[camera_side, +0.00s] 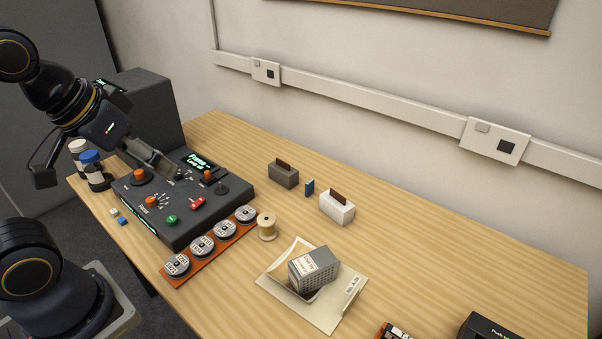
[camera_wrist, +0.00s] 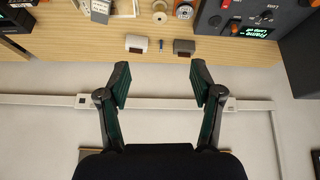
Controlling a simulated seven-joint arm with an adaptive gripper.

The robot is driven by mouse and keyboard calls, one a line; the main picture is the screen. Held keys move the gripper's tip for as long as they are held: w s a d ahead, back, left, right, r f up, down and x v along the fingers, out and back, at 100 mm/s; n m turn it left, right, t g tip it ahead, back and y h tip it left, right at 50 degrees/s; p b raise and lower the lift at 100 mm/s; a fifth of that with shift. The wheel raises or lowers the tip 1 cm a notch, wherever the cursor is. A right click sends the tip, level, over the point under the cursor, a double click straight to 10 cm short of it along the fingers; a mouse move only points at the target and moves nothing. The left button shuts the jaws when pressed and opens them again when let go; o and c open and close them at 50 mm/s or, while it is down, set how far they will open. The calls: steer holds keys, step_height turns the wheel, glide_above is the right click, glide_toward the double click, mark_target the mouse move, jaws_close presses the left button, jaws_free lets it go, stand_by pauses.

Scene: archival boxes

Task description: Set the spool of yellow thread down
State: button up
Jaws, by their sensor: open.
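The spool of yellow thread (camera_side: 267,226) stands upright on the bare wooden table, just right of the strip of round tins. It looks pale tan-yellow. In the wrist view the spool (camera_wrist: 160,13) is small, near the top edge. My gripper (camera_wrist: 161,78) is open, with nothing between its fingers. In the side view my gripper (camera_side: 172,170) is over the dark control console, left of the spool and well apart from it.
The dark console (camera_side: 180,225) and an orange strip of several round tins (camera_side: 202,245) lie left of the spool. A tray (camera_side: 318,315) with a grey box (camera_side: 314,268) is in front. Grey (camera_side: 284,177) and white (camera_side: 337,210) holders stand behind.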

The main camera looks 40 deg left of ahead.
steer(key=w+r+n+t, duration=0.3)
steer(key=w+r+n, duration=0.1)
steer(key=w, duration=0.1)
steer(key=n+t+h, duration=0.2)
steer(key=n+t, duration=0.5)
steer(key=n, duration=1.8)
glide_above(267, 224)
steer(key=a, duration=0.1)
step_height(267, 224, down, 24)
steer(key=s+f+n, duration=0.1)
steer(key=f+n, duration=0.1)
steer(key=f, duration=0.1)
steer(key=s+f+n+g+y, duration=0.1)
steer(key=s+f+n, duration=0.1)
steer(key=f, duration=0.2)
steer(key=s+f+n+g, duration=0.1)
steer(key=s+f+n, duration=0.1)
steer(key=f, duration=0.1)
steer(key=shift+s+a+f+y, duration=0.15)
steer(key=shift+s+y, duration=0.1)
steer(key=shift+y, duration=0.15)
steer(key=shift+w+a+f, duration=0.1)
steer(key=shift+w+a, duration=0.05)
steer(key=shift+w, duration=0.15)
steer(key=x, duration=0.6)
steer(key=shift+w+f, duration=0.25)
steer(key=shift+w, duration=0.1)
